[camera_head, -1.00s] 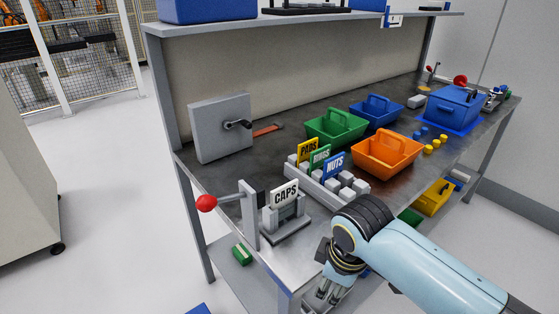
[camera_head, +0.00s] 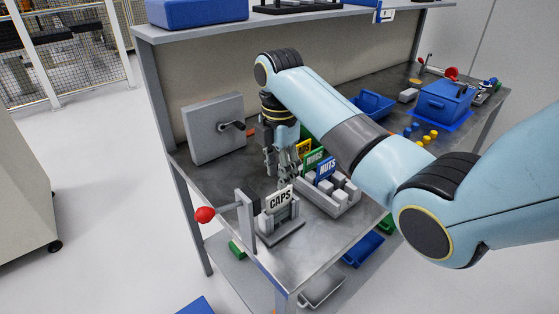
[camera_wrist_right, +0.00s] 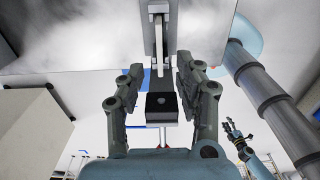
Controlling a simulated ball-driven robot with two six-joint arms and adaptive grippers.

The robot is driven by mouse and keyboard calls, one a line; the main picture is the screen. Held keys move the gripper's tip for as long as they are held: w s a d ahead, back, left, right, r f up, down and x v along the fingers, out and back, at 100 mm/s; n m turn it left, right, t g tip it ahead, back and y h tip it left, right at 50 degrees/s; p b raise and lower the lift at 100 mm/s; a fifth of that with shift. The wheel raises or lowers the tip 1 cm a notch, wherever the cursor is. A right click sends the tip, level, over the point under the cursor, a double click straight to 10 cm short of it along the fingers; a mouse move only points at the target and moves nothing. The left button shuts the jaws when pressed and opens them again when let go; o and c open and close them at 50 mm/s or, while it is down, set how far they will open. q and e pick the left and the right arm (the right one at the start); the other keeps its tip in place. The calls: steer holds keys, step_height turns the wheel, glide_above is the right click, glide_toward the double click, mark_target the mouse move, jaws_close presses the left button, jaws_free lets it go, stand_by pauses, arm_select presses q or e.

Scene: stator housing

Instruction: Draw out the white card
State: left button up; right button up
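The white card (camera_head: 279,199), marked CAPS, stands upright in a grey holder (camera_head: 281,233) near the bench's front left corner. My right gripper (camera_head: 281,178) points down close above and behind the card in the head view. In the right wrist view its two fingers (camera_wrist_right: 163,88) are spread apart. A thin white strip there, probably the card's edge (camera_wrist_right: 160,55), lies ahead between them, and no contact shows. My left gripper (camera_wrist_right: 233,130) is small at the right of the wrist view, its fingers seemingly apart, away from the card; it is outside the head view.
A red-knobbed lever (camera_head: 205,214) on a grey post stands left of the holder. Yellow, green and blue NUTS (camera_head: 326,168) cards stand in a grey block rack (camera_head: 343,205) to the right. A grey panel with a black handle (camera_head: 214,127) stands behind. My right arm covers several bins.

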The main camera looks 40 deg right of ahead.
glide_above(279, 220)
steer(key=f, duration=0.8)
steer(key=shift+w+d+f, duration=0.2)
steer(key=shift+w+f, duration=0.05)
steer(key=shift+f, duration=0.05)
jaws_close()
steer(key=c, duration=0.6)
jaws_free()
steer(key=shift+c, duration=0.2)
